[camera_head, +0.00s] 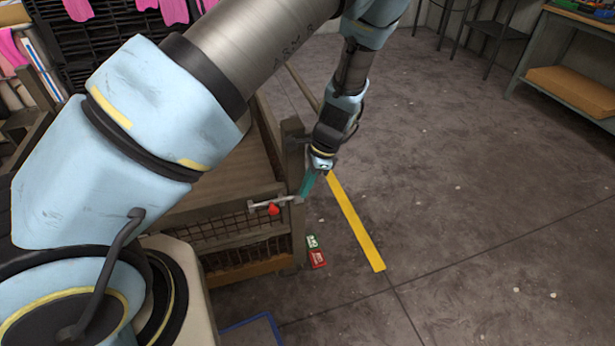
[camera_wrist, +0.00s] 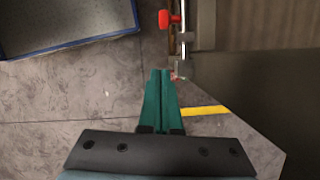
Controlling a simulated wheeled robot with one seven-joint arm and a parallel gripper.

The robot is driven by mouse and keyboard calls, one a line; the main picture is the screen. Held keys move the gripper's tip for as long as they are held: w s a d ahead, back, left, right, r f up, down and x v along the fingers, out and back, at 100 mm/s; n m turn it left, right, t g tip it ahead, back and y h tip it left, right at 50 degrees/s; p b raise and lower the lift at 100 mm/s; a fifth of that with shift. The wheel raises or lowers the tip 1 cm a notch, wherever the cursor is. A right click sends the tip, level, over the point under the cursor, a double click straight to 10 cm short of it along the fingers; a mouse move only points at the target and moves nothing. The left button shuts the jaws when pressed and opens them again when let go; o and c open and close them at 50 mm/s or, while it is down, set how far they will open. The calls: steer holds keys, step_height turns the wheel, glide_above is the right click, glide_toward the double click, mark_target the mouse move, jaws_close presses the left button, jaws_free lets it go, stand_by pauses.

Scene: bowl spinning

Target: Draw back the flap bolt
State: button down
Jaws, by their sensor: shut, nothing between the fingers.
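The flap bolt (camera_head: 275,202) is a pale metal rod with a red knob (camera_head: 273,209), on the top edge of a wooden crate's mesh flap (camera_head: 235,227). In the wrist view the bolt (camera_wrist: 182,45) runs up the picture, with the red knob (camera_wrist: 168,19) near the top. My gripper (camera_head: 304,190) has teal fingers and is at the bolt's right end by the corner post. In the wrist view my gripper (camera_wrist: 161,72) is shut and empty, its tips just below the bolt's near end. I cannot tell whether they touch it.
A blue-edged mat (camera_wrist: 60,40) lies at upper left in the wrist view. The floor to the right is open.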

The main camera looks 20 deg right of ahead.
mark_target(271, 210)
steer(key=w+a+f+p, duration=0.1)
steer(key=a+f, duration=0.4)
steer(key=shift+w+p, duration=0.25)
steer(key=shift+p, duration=0.1)
steer(key=shift+a, duration=0.1)
steer(key=shift+w+a, duration=0.15)
steer(key=shift+a, duration=0.9)
steer(key=shift+w+a, duration=0.1)
steer(key=shift+a, duration=0.95)
